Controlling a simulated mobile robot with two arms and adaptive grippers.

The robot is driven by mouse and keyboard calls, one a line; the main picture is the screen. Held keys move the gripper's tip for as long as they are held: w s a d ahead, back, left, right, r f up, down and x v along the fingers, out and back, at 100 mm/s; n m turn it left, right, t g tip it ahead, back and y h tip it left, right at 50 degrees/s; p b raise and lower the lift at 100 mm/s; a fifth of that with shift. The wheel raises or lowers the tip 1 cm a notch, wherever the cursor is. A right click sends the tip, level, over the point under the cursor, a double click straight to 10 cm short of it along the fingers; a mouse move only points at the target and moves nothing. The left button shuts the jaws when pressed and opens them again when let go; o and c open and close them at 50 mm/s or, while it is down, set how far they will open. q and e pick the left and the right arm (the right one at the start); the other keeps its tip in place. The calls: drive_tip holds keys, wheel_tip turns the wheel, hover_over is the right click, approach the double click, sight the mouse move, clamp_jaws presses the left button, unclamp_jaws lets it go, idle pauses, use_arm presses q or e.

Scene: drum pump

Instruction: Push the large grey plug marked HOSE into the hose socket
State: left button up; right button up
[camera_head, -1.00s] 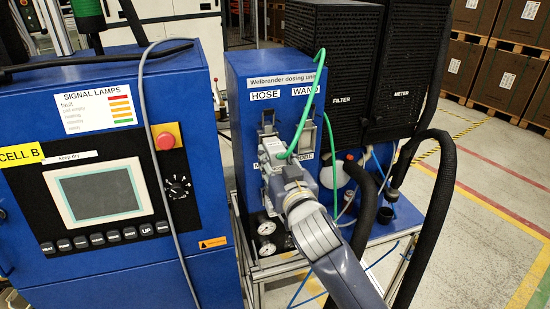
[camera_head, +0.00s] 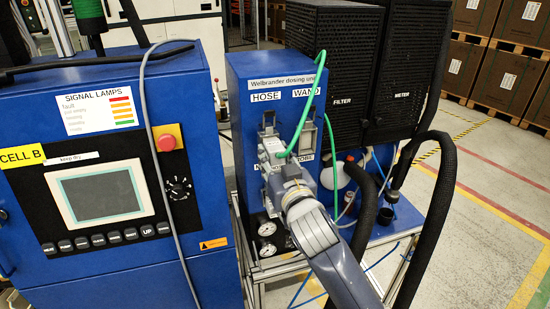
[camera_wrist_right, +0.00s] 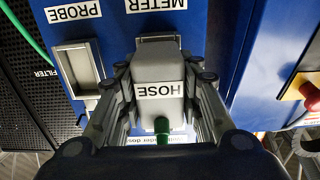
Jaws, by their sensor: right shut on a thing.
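The grey plug marked HOSE (camera_wrist_right: 158,68) is between the fingers of my right gripper (camera_wrist_right: 160,84), which is shut on it. In the head view the gripper (camera_head: 275,160) is at the left socket column of the blue dosing unit (camera_head: 243,112), below the HOSE sign (camera_head: 265,96). A green hose (camera_head: 318,85) comes out of the plug and loops up and right. The plug is in front of the left socket, which it and my gripper mostly hide. I cannot tell how deep the plug sits. My left gripper is not in view.
An empty-looking grey socket frame (camera_wrist_right: 78,66) lies beside the plug near the PROBE sign. A blue control cabinet (camera_head: 190,265) stands left, with a grey cable in front. Black filter (camera_head: 340,60) and meter boxes and thick black hoses (camera_head: 440,200) stand right.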

sight(278, 163)
drive_tip(key=shift+w+a+r, duration=0.1)
drive_tip(key=shift+w+r, duration=0.05)
drive_tip(key=shift+w, duration=0.1)
idle(0.9)
drive_tip(key=o, duration=1.1)
drive_tip(key=shift+o, duration=0.7)
drive_tip(key=shift+w, duration=0.1)
drive_tip(key=shift+p+v, duration=0.8)
drive_tip(key=shift+v, duration=1.3)
drive_tip(key=shift+p+v, duration=0.65)
drive_tip(key=shift+v, duration=1.8)
